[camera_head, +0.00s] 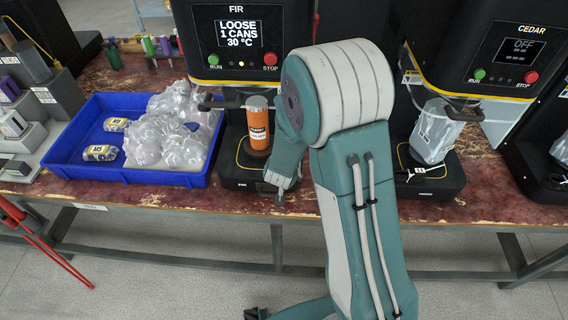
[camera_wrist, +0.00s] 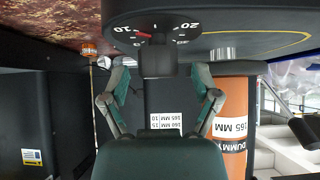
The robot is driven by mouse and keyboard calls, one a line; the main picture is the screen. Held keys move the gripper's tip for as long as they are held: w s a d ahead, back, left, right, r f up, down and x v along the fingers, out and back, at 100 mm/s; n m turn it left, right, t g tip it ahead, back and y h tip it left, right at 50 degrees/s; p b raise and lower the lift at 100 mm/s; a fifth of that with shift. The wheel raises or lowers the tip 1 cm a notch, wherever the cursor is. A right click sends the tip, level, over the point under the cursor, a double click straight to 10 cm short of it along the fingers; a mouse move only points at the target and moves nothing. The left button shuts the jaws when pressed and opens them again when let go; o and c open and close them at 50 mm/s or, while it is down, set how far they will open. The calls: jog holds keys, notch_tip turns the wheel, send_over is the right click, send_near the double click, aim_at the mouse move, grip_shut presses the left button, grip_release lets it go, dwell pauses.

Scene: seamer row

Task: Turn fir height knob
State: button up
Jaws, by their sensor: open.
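The fir machine (camera_head: 238,60) has a screen reading "LOOSE 1 CANS 30 °C". An orange can (camera_head: 258,124) marked as a dummy stands on its base; it also shows at the right in the wrist view (camera_wrist: 238,105). The wrist view looks upside down. There the dark height knob (camera_wrist: 157,62) sits at the top middle beside a round dial (camera_wrist: 160,24) with white numbers and a red pointer near 10. My gripper (camera_wrist: 159,78) is open, with one finger on each side of the knob and gaps between. In the head view my gripper (camera_head: 279,192) is at the base's front, the knob hidden.
A blue tray (camera_head: 130,178) with clear bags and small labelled packs stands at the left. The cedar machine (camera_head: 510,60), its screen reading "OFF", stands at the right with a bagged object (camera_head: 434,132). A height label (camera_wrist: 165,132) shows beyond my fingers.

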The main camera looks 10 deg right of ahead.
jog(key=v, duration=1.1)
jog(key=s+a+r+n+y, duration=0.2)
jog(key=s+r+y, duration=0.1)
jog(key=r, duration=0.3)
jog(key=s+a+r+n+y, duration=0.1)
jog(key=s+a+r+y, duration=0.15)
jog(key=r, duration=0.45)
jog(key=s+d+r+g+h, duration=0.1)
jog(key=s+d+r, duration=0.1)
jog(key=s, duration=0.5)
jog(key=s+d+r+g+h, duration=0.1)
jog(key=s+d+r+g, duration=0.1)
jog(key=s+d, duration=0.3)
jog(key=shift+s+d+r+n, duration=0.2)
jog(key=shift+s+r+n, duration=0.35)
jog(key=shift+s, duration=0.6)
